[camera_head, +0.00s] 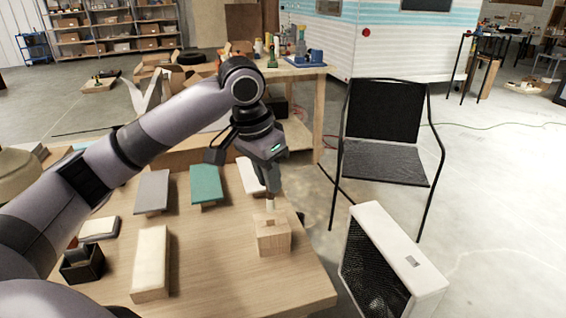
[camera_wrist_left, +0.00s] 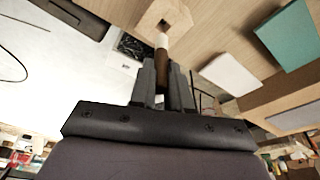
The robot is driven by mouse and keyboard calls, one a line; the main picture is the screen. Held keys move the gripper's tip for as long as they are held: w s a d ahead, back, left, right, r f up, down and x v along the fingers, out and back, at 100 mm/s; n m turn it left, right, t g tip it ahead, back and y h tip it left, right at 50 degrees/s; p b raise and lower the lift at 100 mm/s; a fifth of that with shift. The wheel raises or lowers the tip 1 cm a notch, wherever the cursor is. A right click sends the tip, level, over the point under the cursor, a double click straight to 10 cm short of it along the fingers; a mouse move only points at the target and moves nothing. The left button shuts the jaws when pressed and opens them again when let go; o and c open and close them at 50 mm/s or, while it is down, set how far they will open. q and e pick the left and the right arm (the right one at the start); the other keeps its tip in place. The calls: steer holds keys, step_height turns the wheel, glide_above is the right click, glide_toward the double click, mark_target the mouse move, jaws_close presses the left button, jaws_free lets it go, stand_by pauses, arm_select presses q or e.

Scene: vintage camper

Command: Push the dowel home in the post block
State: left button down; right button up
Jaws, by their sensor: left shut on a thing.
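The wooden post block (camera_head: 273,238) stands on the table near its right edge. My left gripper (camera_head: 270,190) is directly above it, pointing down and shut on the dowel (camera_head: 270,206). The dowel's pale lower end shows just over the block's top. In the left wrist view, the dowel (camera_wrist_left: 162,48) runs from between the fingers (camera_wrist_left: 161,85), brown near them and white at its far end. That end overlaps the post block (camera_wrist_left: 172,10) there. I cannot tell how deep the dowel is in the block. My right gripper is not in view.
On the table lie a grey board (camera_head: 152,191), a teal board (camera_head: 205,184), a white board (camera_head: 250,175) and a cream block (camera_head: 151,262). A dark open box (camera_head: 82,265) is at the left. A white heater-like box (camera_head: 395,260) and a black chair (camera_head: 385,160) stand right.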

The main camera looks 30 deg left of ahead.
mark_target(269, 212)
arm_select(q)
steer(key=shift+w, duration=0.15)
steer(key=shift+s+r, duration=0.1)
steer(key=shift+s, duration=0.15)
steer(key=shift+s+a+x, duration=0.1)
steer(key=shift+s+x, duration=0.05)
steer(key=shift+x, duration=0.8)
steer(key=shift+s+a+x, duration=0.1)
steer(key=shift+s+x, duration=0.1)
steer(key=shift+x, duration=0.8)
steer(key=shift+s+x, duration=0.15)
steer(key=shift+x, duration=0.8)
steer(key=shift+x, duration=0.75)
steer(key=c, duration=1)
jaws_free()
steer(key=shift+s, duration=0.15)
steer(key=shift+r, duration=0.1)
steer(key=v, duration=0.7)
steer(key=shift+s, duration=0.15)
